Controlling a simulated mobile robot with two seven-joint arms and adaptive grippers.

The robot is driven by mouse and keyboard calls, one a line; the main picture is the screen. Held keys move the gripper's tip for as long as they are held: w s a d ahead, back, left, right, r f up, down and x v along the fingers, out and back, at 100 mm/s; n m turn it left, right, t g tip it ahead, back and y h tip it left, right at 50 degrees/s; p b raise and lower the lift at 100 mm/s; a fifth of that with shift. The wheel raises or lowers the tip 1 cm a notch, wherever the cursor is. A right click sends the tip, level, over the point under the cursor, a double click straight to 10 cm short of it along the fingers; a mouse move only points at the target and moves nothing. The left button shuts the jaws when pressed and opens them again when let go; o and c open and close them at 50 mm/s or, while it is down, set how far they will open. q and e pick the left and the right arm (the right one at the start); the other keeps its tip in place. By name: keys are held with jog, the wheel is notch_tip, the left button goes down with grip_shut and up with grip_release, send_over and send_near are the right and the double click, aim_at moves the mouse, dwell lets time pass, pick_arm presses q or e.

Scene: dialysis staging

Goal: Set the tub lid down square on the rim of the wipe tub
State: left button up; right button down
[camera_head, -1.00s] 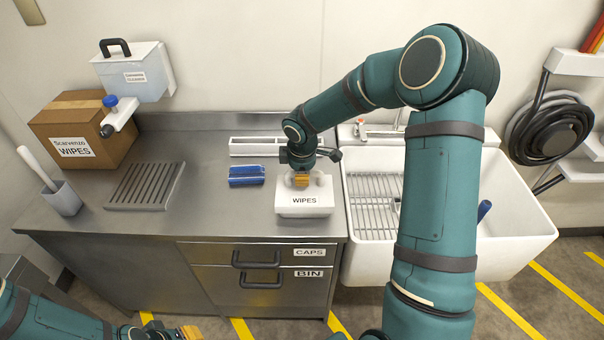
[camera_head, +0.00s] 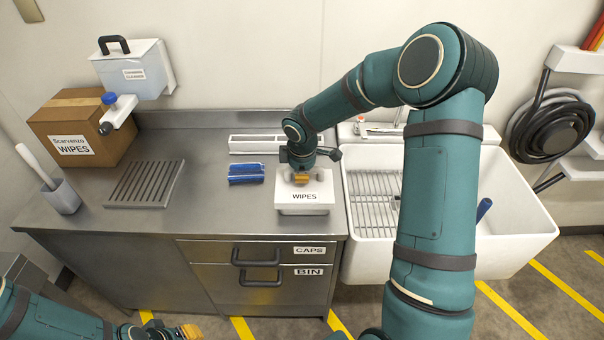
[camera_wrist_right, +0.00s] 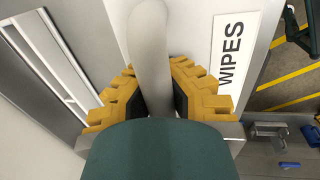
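The white tub lid (camera_head: 318,184), with a WIPES label, lies over the white wipe tub (camera_head: 305,210) at the counter's front right. My right gripper (camera_head: 301,179) points down at the lid. In the right wrist view, its yellow fingers (camera_wrist_right: 154,100) are shut on the lid's pale upright handle (camera_wrist_right: 150,45), with dark pads on both sides. The lid looks roughly level and lined up with the tub; whether it touches the rim all round I cannot tell. My left gripper (camera_head: 190,332) is low at the bottom left, away from the counter; its opening is unclear.
Blue packs (camera_head: 246,174) lie left of the tub, and a white divided tray (camera_head: 257,145) lies behind. A white sink (camera_head: 450,262) adjoins on the right. A slotted grate (camera_head: 145,184) and a wipes carton (camera_head: 84,130) stand left. Bare counter lies between grate and packs.

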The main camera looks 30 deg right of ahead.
jog(key=shift+r+p, duration=0.45)
jog(key=shift+r, duration=0.25)
jog(key=shift+w+g+p, duration=0.15)
jog(key=shift+g+p, duration=0.35)
jog(key=shift+p, duration=1.25)
dwell(0.5)
jog(key=shift+f+b, duration=1.25)
jog(key=shift+f, duration=0.55)
dwell(0.5)
jog(key=c, duration=1.1)
grip_release()
jog(key=shift+o, duration=0.2)
jog(key=r, duration=1.2)
jog(key=shift+s+a+r, duration=0.1)
jog(key=shift+s+a, duration=0.25)
jog(key=shift+a, duration=0.05)
jog(key=shift+s, duration=0.1)
